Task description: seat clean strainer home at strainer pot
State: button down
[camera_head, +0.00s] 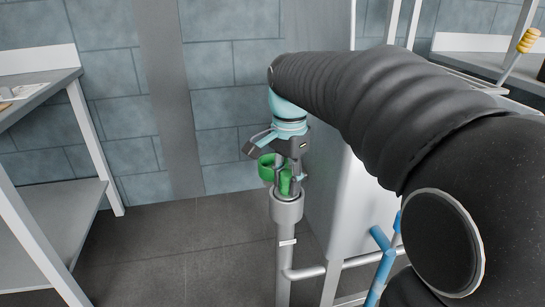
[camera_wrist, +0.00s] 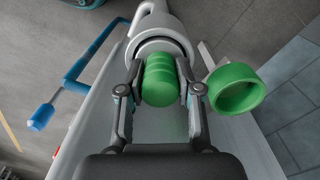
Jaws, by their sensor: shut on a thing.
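The strainer, a green ridged cylinder (camera_wrist: 161,82), is between the two fingers of my gripper (camera_wrist: 160,70) in the wrist view. My gripper is shut on it. In the head view my gripper (camera_head: 288,172) points down over the strainer pot, and the green strainer (camera_head: 286,186) shows partly between the fingers. The strainer pot is a grey round collar (camera_head: 287,210) on a vertical pipe; its rim also shows in the wrist view (camera_wrist: 146,47). The strainer's far end is at the pot's mouth. How deep it sits is hidden.
A hollow green cap (camera_wrist: 238,88) is beside the pot, close to one finger; it also shows in the head view (camera_head: 265,168). A white panel (camera_head: 350,215) stands right of the pipe. A blue-handled valve (camera_head: 381,258) is low right. A table (camera_head: 45,95) stands left.

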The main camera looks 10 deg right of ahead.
jog(key=shift+f, duration=0.15)
jog(key=c, duration=0.7)
grip_release()
jog(key=shift+c, duration=1.4)
jog(key=shift+r+p, duration=3.95)
jog(key=shift+r, duration=0.6)
